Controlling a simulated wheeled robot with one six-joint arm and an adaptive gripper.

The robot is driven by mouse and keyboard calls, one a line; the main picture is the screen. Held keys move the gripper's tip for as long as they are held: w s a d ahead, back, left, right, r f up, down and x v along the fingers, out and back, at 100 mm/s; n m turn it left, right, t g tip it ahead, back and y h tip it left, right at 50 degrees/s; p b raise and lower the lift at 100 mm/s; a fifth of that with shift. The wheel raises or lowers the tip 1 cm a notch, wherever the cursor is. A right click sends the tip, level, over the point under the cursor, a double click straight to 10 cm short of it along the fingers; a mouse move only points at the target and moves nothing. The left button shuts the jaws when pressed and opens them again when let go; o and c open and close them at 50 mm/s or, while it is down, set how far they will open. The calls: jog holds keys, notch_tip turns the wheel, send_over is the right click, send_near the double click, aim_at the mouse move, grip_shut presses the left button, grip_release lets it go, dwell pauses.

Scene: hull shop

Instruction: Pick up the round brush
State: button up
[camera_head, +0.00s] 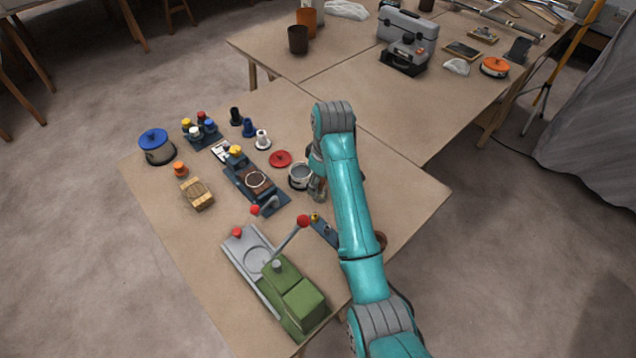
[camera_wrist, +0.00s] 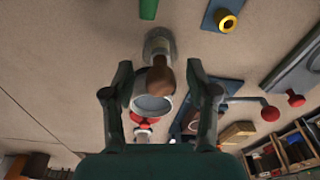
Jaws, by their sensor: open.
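The round brush, with a brown rounded handle and a pale grey lower part, shows in the wrist view (camera_wrist: 160,76) between the two fingers of my gripper (camera_wrist: 161,68). The fingers are spread, with a gap on each side of the handle. In the head view what looks like the brush (camera_head: 318,188) stands on the table just below my gripper, which is mostly hidden behind my teal arm. I cannot tell how far the fingertips reach down along the handle.
A white pot (camera_head: 300,177) stands close to the left of the brush, with a red lid (camera_head: 281,158) behind it. A blue plate with a yellow ring (camera_wrist: 226,20) lies nearby. A green and grey machine with red-knobbed levers (camera_head: 298,300) stands at the front. The table's right side is mostly clear.

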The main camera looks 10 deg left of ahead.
grip_shut()
dwell(0.3)
